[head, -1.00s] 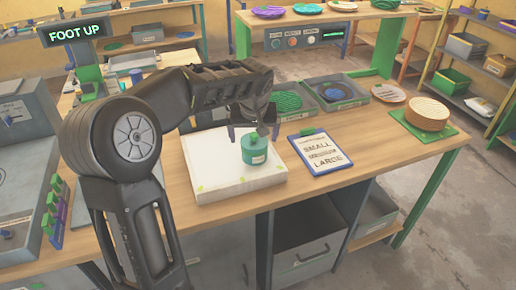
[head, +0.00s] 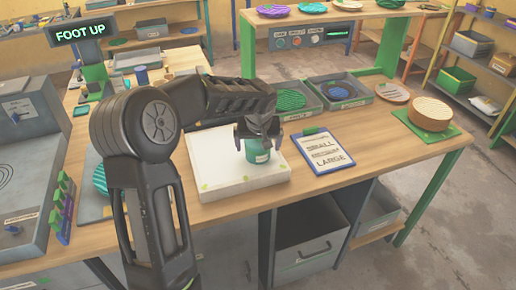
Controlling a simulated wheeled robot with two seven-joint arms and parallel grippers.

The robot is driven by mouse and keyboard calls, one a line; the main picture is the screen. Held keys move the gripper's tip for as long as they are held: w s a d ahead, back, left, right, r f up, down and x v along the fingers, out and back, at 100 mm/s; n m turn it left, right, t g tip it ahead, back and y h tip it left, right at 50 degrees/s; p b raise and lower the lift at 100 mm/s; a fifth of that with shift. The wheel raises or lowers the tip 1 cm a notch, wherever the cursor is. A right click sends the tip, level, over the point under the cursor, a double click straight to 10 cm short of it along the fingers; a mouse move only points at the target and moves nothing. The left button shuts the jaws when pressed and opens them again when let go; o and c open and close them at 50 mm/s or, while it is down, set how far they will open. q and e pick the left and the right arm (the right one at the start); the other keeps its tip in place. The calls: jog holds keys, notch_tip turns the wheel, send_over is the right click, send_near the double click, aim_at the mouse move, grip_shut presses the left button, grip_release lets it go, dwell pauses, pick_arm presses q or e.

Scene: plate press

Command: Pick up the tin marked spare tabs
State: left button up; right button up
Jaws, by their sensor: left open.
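A small teal tin (head: 257,155) with a pale label stands upright near the right edge of a white board (head: 215,183) on the wooden bench. The label is too small to read. My left gripper (head: 259,137) is open and points down over the tin, with a finger on either side of its upper part. The gripper hides the tin's top. I cannot tell whether the fingers touch it. My right gripper is not in view.
A blue clipboard (head: 323,150) lies just right of the board. Grey trays with green and blue plates (head: 338,91) stand behind it. A round woven stack (head: 430,113) sits on a green mat at right. The bench front right of the clipboard is clear.

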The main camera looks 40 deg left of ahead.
pick_arm(q)
jog(key=shift+x, duration=1.05)
jog(key=shift+c, duration=0.5)
jog(key=c, duration=1.3)
jog(key=shift+r, duration=0.15)
notch_tip(320, 180, up, 10)
jog(key=shift+f+b, duration=0.1)
jog(key=shift+b, duration=0.6)
